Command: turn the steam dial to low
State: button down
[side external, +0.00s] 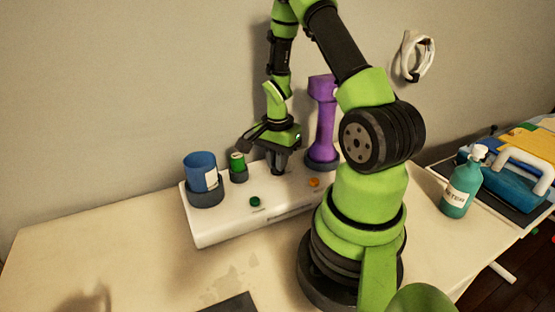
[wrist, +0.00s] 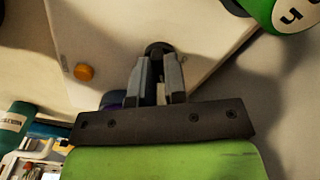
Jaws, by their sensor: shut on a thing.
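The white console (side external: 225,226) stands on the table near the wall. My gripper (side external: 278,170) points down onto its top, between the green can and the purple object. In the wrist view my gripper (wrist: 159,68) is shut on a dark round dial (wrist: 158,47), which shows between and just beyond the fingertips. In the side view the fingers mostly hide the dial. I cannot read its setting or any low mark.
The console carries a blue cup (side external: 201,172), a green can (side external: 237,162), a purple object (side external: 321,115), a green button (side external: 255,202) and an orange button (side external: 314,182). A teal bottle (side external: 458,190) stands right. The table's front left (side external: 110,255) is clear.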

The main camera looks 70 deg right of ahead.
jog(key=shift+m, duration=0.3)
dwell(0.4)
jog(key=c, duration=1.2)
grip_release()
jog(key=shift+o, duration=0.2)
jog(key=shift+r, duration=0.1)
notch_tip(320, 180, up, 10)
